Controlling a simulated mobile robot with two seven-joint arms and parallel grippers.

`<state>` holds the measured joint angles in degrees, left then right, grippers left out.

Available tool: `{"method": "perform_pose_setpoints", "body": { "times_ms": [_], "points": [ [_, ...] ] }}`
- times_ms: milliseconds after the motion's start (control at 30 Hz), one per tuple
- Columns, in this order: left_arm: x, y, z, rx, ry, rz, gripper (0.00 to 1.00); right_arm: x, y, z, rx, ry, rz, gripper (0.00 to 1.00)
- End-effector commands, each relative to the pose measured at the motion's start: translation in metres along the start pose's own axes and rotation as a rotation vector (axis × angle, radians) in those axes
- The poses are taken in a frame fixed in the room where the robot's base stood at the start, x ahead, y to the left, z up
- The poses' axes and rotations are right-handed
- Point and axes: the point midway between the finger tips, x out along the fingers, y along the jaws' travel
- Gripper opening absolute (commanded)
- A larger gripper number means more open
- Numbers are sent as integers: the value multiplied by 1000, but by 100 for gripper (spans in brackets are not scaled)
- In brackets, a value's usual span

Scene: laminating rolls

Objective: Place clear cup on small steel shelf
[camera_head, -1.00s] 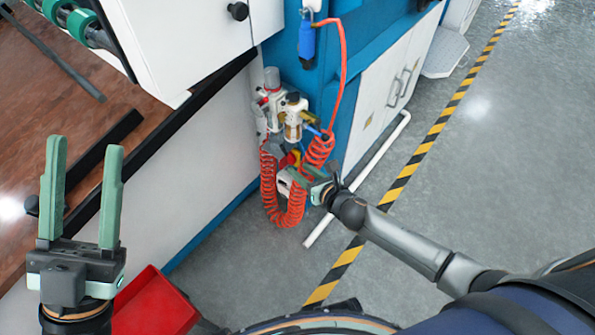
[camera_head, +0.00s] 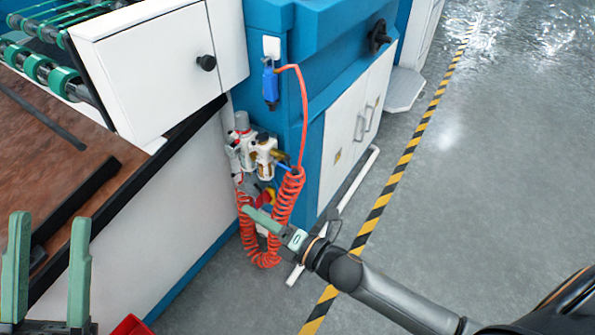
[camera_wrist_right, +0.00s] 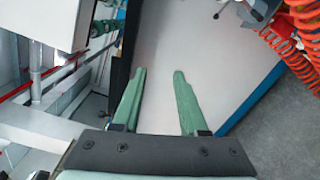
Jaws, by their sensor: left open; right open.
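No clear cup and no small steel shelf can be made out in these views. My left gripper (camera_head: 46,265) is at the lower left of the head view, its two green fingers upright, apart and empty. My right gripper (camera_head: 255,218) is near the middle of the head view, in front of the red coiled hose. In the right wrist view my right gripper (camera_wrist_right: 158,75) shows two green fingers apart with nothing between them, facing a white panel.
A blue and white machine (camera_head: 345,130) stands at centre, with a red coiled hose (camera_head: 287,195) and air fittings (camera_head: 255,150). A brown table (camera_head: 75,150) is at left, a red bin (camera_head: 131,326) at the bottom. Grey floor (camera_head: 480,200) at right is open beyond a striped line (camera_head: 385,195).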

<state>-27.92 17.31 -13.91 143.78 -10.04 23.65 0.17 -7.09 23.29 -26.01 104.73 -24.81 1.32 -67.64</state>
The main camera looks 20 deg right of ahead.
Motion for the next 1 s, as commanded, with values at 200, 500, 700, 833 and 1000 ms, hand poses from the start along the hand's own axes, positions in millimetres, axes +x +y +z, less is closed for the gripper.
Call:
{"method": "perform_pose_setpoints", "body": {
  "times_ms": [200,500,700,833,1000],
  "points": [
    [0,0,0,0,-1,1,50,-56,149,6,763,86,392,42],
    [-1,1,0,1,-3,9,50,-142,272,35,1359,357,732,42],
    [-1,2,1,1,-3,10,50,-155,286,39,1433,413,772,42],
    [-1,2,0,1,-3,10,50,-154,286,39,1432,412,770,42],
    [-1,2,0,1,-3,10,50,-154,286,39,1430,410,769,42]
  ]
}}
